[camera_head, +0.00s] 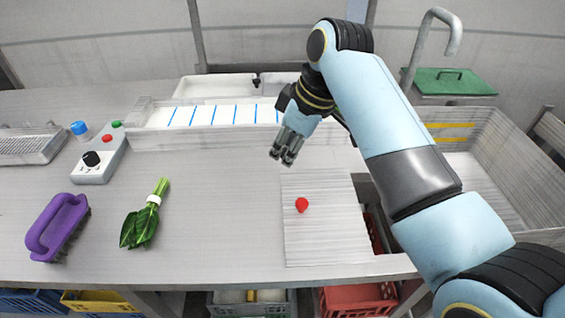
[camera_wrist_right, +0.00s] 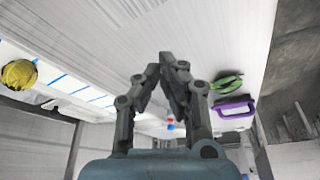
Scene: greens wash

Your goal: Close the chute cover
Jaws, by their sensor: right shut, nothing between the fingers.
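The chute cover (camera_head: 318,244) is a flat pale panel with a red knob (camera_head: 302,205) on the worktop. A dark chute opening (camera_head: 362,188) shows along its right side, partly hidden by my right arm. My right gripper (camera_head: 281,158) is shut and empty, above the worktop just beyond the cover's far left corner, apart from the knob. In the right wrist view its fingertips (camera_wrist_right: 168,60) are together with nothing between them. My left gripper is not in view.
Bundled greens (camera_head: 141,225) and a purple brush (camera_head: 57,228) lie at left, near a control box (camera_head: 100,158). A long trough (camera_head: 215,138) with blue lines runs behind. A sink (camera_head: 480,185) is at right, partly behind my arm. The worktop between greens and cover is clear.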

